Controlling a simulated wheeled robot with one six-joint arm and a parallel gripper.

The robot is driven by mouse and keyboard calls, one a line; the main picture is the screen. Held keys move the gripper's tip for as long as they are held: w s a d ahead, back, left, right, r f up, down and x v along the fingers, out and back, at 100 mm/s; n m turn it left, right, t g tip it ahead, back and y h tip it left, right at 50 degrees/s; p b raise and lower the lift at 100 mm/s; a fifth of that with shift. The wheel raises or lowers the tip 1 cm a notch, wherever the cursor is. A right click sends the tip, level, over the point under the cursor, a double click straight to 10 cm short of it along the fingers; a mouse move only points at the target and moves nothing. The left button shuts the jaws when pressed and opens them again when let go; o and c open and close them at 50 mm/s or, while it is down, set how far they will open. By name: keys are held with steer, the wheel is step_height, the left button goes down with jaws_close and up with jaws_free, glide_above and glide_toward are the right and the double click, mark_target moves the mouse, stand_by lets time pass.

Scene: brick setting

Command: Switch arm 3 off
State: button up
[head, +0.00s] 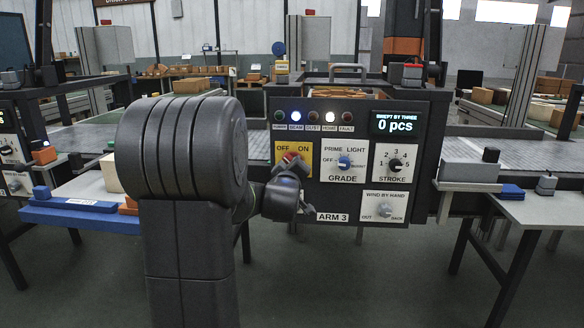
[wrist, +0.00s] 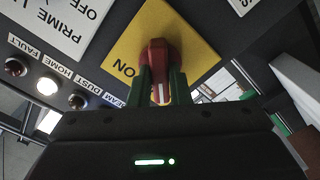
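The control panel (head: 357,199) is labelled ARM 3. On its yellow OFF/ON plate (head: 303,172) sits a red switch handle (head: 290,156), with OFF at the upper left and ON at the upper right. My gripper (wrist: 162,88) is at this switch. The wrist view sees the panel nearly upside down. There the red handle (wrist: 158,55) stands between my two green-edged fingers, which sit close on both its sides. The handle appears tilted toward the OFF side. ON shows on the yellow plate (wrist: 195,42); OFF is hidden behind my gripper.
In the lamp row, the BEAM lamp (head: 296,116) and HOME lamp (head: 330,116) are lit. The display (head: 395,123) reads 0 pcs. The GRADE knob (head: 344,161), STROKE knob (head: 395,163) and WIND BY HAND knob (head: 385,209) are close to the right of the switch.

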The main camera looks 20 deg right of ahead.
steer(key=o, duration=0.4)
steer(key=p+v, duration=0.1)
steer(key=v, duration=1.2)
steer(key=shift+s, duration=0.4)
steer(key=shift+a, duration=0.1)
steer(key=b+x, duration=0.1)
steer(key=x, duration=1.3)
steer(key=shift+a, duration=0.15)
